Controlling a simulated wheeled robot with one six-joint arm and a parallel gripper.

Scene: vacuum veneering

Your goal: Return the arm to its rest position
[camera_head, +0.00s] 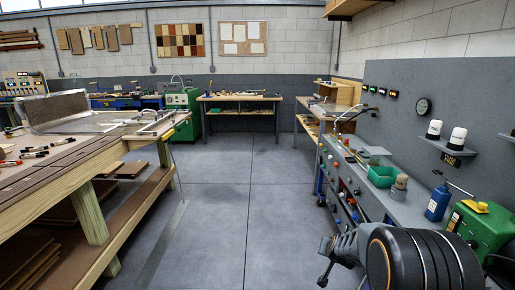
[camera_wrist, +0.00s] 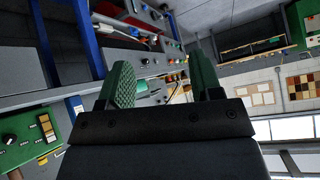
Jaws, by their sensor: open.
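My gripper (camera_head: 328,262) shows at the lower right in the head view, at the end of my dark arm, over the floor beside the grey control bench (camera_head: 405,207). In the wrist view my gripper (camera_wrist: 165,85) has its two green-padded fingers apart. I see no object held between them; the bench front with its knobs lies behind in that tilted view.
A wooden workbench (camera_head: 88,183) with tools stands on the left. A teal tray (camera_head: 382,177), a blue bottle (camera_head: 437,203) and a green machine (camera_head: 485,232) stand on the control bench at right. The grey floor (camera_head: 222,215) between the benches is clear.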

